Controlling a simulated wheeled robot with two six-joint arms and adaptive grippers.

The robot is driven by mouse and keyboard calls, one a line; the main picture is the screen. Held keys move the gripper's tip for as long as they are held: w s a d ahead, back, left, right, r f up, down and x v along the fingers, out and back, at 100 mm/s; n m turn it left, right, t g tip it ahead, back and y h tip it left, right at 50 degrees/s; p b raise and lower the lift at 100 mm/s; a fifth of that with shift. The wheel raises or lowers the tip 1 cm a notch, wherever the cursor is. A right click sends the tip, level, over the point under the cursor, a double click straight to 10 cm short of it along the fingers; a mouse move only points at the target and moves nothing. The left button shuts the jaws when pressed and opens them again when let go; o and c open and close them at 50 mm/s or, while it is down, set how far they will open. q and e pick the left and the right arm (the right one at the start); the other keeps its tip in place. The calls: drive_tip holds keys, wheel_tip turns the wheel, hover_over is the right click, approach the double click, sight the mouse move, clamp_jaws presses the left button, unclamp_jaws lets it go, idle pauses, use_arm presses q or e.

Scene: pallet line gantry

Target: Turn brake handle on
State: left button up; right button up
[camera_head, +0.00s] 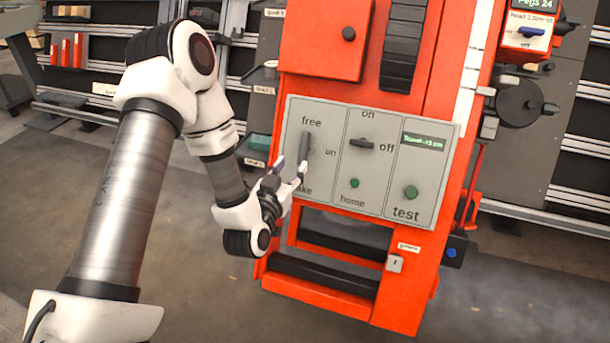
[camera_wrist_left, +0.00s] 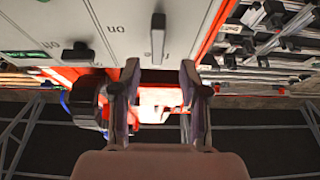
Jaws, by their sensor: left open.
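The brake handle (camera_head: 305,146) is a dark grey upright bar on the left section of the grey control panel (camera_head: 425,165). "Free" is printed above it and "on" to its right; the lower label is partly hidden by my gripper. My left gripper (camera_head: 291,168) is open and empty, at the panel's lower left, just below the handle. In the left wrist view, the handle (camera_wrist_left: 158,38) stands beyond the gap between my two fingers (camera_wrist_left: 160,78), and no finger visibly touches it. My right gripper is not in view.
A dark switch (camera_head: 362,143) marked on and off, a green home button (camera_head: 354,183) and a green test button (camera_head: 410,192) share the panel. The panel is on an orange machine (camera_head: 325,45). Shelving stands behind; grey floor is open at lower left.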

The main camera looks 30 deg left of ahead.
sight(302, 149)
use_arm(q)
drive_tip(key=x, duration=0.7)
drive_tip(key=shift+w+d+r+b, duration=0.1)
drive_tip(key=shift+d+r+b, duration=0.05)
drive_tip(key=shift+r+b, duration=0.15)
clamp_jaws()
